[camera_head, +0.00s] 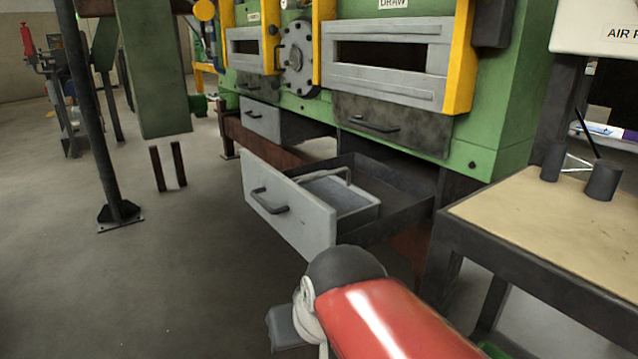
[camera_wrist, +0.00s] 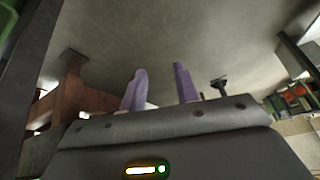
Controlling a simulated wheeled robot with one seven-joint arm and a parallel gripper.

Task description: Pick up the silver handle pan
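The pan (camera_head: 358,203), a shallow light-grey tray with a thin silver handle (camera_head: 330,175) arched over it, sits inside the pulled-out drawer (camera_head: 402,207) in the head view. The drawer's pale front (camera_head: 290,212) hides part of the pan. My gripper (camera_wrist: 160,70) shows in the wrist view as two purple fingers standing apart, with nothing between them. In the head view my red arm is at the bottom, in front of the drawer, and hides the fingers. The pan is not recognisable in the wrist view.
The green furnace (camera_head: 475,110) with yellow posts stands behind the drawer. Closed drawers, one with a dark handle (camera_head: 373,124), are above it. A wooden-topped table (camera_head: 560,225) stands close on the right. A black post (camera_head: 90,120) stands at left. Floor between is clear.

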